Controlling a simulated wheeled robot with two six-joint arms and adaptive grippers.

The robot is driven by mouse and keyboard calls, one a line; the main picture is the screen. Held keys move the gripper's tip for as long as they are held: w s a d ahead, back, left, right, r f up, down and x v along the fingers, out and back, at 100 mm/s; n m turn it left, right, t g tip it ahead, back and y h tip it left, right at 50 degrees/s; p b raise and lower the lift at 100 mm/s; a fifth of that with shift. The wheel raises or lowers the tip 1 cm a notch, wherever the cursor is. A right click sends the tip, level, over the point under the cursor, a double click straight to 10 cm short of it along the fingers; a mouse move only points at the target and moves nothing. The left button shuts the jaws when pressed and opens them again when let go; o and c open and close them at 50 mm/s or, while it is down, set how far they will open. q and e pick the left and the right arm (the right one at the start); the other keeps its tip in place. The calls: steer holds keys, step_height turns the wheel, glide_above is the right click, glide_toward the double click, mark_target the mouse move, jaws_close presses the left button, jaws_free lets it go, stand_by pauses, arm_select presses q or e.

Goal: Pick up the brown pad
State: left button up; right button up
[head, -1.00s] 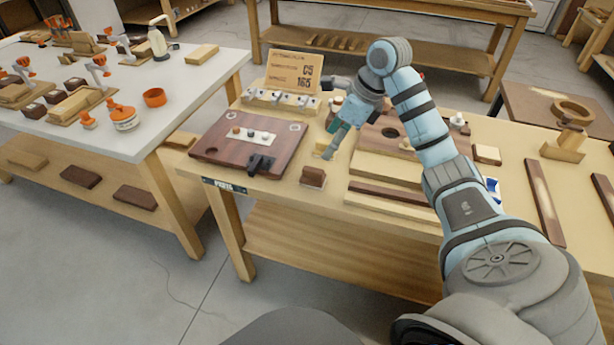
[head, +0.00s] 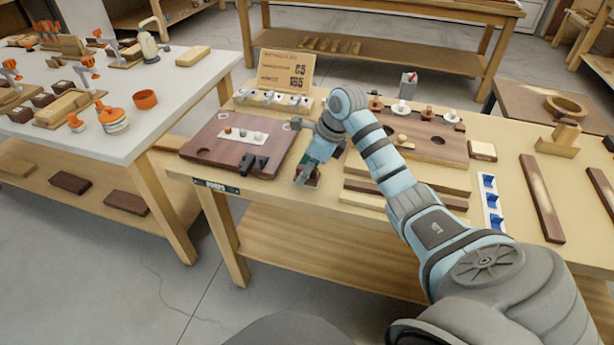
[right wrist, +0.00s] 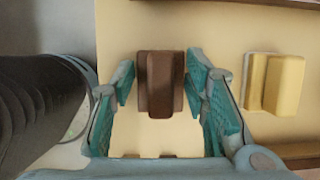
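The brown pad (right wrist: 160,85) is a small dark-brown block with a raised middle part. In the right wrist view it lies between the two teal fingers of my right gripper (right wrist: 161,82). The fingers are spread, with a gap on each side of the pad. In the head view my right gripper (head: 307,170) points down over the bench near its front edge and hides most of the pad. My left gripper is not in view.
A light wooden block (right wrist: 284,84) lies to the right of the gripper in the wrist view. In the head view a dark board (head: 212,158) is to the left and a raised board with holes (head: 432,150) to the right. A sign (head: 286,70) stands behind.

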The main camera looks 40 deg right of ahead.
steer(key=c, duration=0.5)
steer(key=shift+r, duration=0.1)
steer(key=shift+c, duration=0.2)
step_height(320, 180, up, 20)
steer(key=p, duration=1.1)
steer(key=o, duration=0.5)
steer(key=shift+c, duration=0.2)
steer(key=c, duration=0.3)
steer(key=shift+c, duration=0.2)
